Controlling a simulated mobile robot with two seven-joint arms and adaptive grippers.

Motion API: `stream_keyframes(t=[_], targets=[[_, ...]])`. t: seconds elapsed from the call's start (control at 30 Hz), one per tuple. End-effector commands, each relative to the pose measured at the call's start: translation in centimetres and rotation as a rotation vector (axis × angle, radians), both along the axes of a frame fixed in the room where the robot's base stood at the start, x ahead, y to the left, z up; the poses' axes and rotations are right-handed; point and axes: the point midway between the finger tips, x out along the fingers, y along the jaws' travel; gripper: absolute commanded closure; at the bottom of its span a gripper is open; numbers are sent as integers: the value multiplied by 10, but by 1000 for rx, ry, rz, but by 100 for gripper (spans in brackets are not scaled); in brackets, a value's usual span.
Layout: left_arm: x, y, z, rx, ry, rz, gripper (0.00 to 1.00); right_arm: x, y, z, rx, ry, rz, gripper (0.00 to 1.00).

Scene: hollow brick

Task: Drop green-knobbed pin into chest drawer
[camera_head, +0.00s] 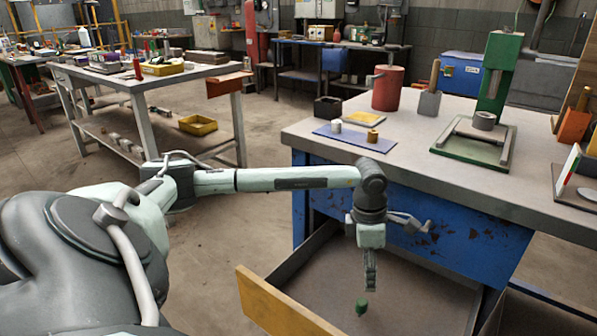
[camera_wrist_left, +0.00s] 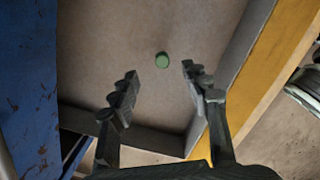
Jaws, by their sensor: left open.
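My left gripper (camera_head: 370,285) points down over the open chest drawer. In the left wrist view its two fingers (camera_wrist_left: 160,72) are spread apart with nothing between them. The green-knobbed pin (camera_head: 361,307) shows as a green knob just below the fingertips; in the left wrist view its round knob (camera_wrist_left: 162,60) shows beyond the fingers, against the drawer floor. I cannot tell whether it touches the floor, and its shaft is not visible. The drawer (camera_head: 420,300) has a grey inside and a yellow front (camera_head: 278,305), and is pulled out from the blue chest (camera_head: 470,235). My right gripper is not in view.
The grey worktop (camera_head: 420,180) above the drawer holds a blue mat (camera_head: 340,141) with small parts, a red cylinder (camera_head: 387,88) and a green press (camera_head: 497,70). Another bench (camera_head: 130,82) stands at the back left. The drawer around the pin looks clear.

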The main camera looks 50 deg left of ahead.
Motion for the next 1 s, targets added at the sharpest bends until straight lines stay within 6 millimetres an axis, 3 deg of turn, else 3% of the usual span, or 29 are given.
stream_keyframes(t=[0.27,0.7,1.0], targets=[[0,1,11,0,-3,0,53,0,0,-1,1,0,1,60],[-7,9,97,1,-4,0,53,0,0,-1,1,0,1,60],[-10,11,119,0,0,0,53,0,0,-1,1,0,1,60]])
